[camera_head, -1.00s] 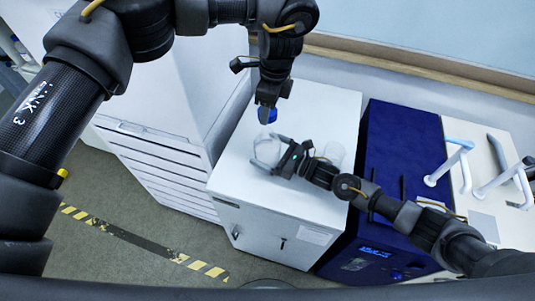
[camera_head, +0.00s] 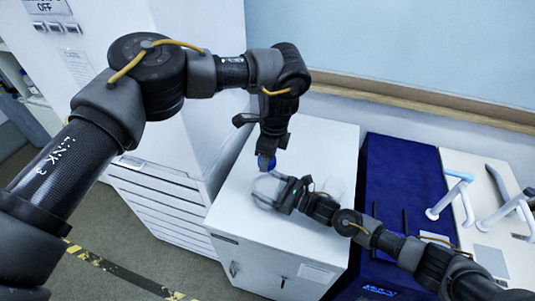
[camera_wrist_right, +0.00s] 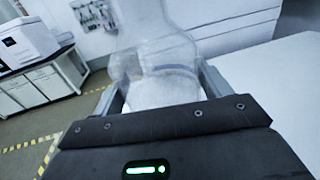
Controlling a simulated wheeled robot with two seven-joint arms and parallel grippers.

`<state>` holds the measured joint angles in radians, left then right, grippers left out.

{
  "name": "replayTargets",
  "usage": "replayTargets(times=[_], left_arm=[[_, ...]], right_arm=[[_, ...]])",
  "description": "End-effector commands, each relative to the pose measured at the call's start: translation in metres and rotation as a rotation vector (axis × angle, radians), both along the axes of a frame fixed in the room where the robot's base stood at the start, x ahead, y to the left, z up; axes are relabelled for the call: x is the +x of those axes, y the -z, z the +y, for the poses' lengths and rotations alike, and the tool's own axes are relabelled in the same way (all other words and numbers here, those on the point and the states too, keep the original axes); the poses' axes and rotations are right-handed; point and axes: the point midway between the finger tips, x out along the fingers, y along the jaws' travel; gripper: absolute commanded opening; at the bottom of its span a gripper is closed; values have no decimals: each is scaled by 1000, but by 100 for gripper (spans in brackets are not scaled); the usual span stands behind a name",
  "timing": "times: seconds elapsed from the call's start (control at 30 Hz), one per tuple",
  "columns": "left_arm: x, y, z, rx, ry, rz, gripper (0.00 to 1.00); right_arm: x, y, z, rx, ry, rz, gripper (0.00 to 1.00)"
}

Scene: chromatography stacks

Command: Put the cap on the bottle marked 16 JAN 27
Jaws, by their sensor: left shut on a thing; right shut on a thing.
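My left gripper (camera_head: 267,152) points down and is shut on the blue cap (camera_head: 266,163). The cap is just above the clear bottle (camera_head: 266,187), near its top; whether they touch cannot be told. My right gripper (camera_head: 279,193) comes in from the right and is shut on this bottle, which stands on the white cabinet. In the right wrist view the bottle (camera_wrist_right: 165,75) sits between the two fingers, see-through with a band around it, its mouth out of frame. I cannot read any date on it.
A dark blue instrument (camera_head: 390,170) is to the right, with white handles (camera_head: 450,195) beyond. A tall white unit (camera_head: 200,80) is at left.

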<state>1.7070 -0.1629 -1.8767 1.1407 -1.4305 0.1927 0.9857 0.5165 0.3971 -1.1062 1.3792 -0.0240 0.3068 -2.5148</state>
Motion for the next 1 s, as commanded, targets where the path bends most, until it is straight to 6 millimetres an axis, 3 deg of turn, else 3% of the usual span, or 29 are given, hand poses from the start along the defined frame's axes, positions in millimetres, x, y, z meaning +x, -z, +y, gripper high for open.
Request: replayTargets(times=[0.57, 1.0], left_arm=[[0, 2, 0, 0, 0, 0, 25], [0, 20, 0, 0, 1, 0, 25]], right_arm=[[1, -1, 0, 0, 1, -1, 36], [1, -1, 0, 1, 1, -2, 36]])
